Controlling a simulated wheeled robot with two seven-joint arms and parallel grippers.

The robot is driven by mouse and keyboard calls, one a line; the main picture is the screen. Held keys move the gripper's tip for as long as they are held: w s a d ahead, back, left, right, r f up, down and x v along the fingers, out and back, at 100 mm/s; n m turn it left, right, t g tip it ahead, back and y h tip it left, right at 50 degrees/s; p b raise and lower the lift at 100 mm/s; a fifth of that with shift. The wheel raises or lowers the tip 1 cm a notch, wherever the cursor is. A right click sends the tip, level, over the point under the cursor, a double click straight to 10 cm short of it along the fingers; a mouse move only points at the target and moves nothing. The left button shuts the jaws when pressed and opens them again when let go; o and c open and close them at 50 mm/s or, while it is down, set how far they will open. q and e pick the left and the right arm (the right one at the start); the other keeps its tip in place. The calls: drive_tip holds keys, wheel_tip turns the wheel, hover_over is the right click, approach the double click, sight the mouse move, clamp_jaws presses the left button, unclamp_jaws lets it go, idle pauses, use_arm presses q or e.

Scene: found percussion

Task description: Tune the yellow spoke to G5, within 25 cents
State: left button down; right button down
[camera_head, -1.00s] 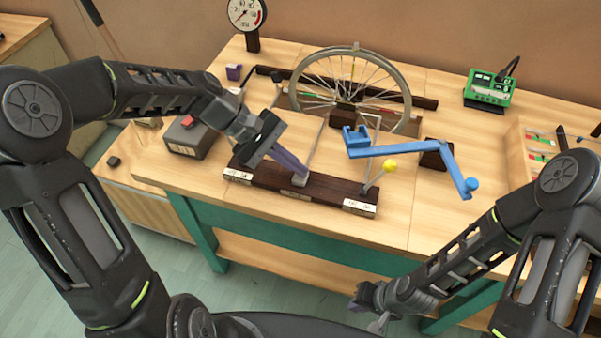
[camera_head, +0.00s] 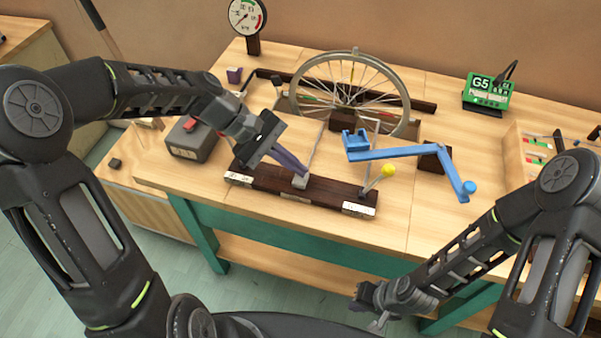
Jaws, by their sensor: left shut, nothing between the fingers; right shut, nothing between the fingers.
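The spoked wheel (camera_head: 407,107) stands at the back of the bench, with coloured marks on some spokes. A small yellow mark (camera_head: 352,72) shows on an upper spoke. The green tuner (camera_head: 488,92) at the back right reads G5; its smaller text is too small to read. A blue crank tool (camera_head: 410,151) with a blue knob lies right of centre before the wheel. My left gripper (camera_head: 270,148) is shut above the dark wooden base, beside a purple bar (camera_head: 287,160); I cannot tell whether they touch. My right gripper (camera_head: 377,322) is shut and low, in front of the bench.
A dark wooden base (camera_head: 325,194) with white labels carries a lever with a yellow ball (camera_head: 389,170). A dial gauge (camera_head: 247,16) stands at the back left. A grey box with a red button (camera_head: 188,143) is at left, a parts tray (camera_head: 512,155) at right. The front right bench top is clear.

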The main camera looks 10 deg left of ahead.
sight(296, 177)
use_arm(q)
drive_tip(key=shift+r, duration=0.2)
wheel_tip(296, 177, up, 5)
drive_tip(key=p, duration=0.4)
idle(0.3)
idle(2.5)
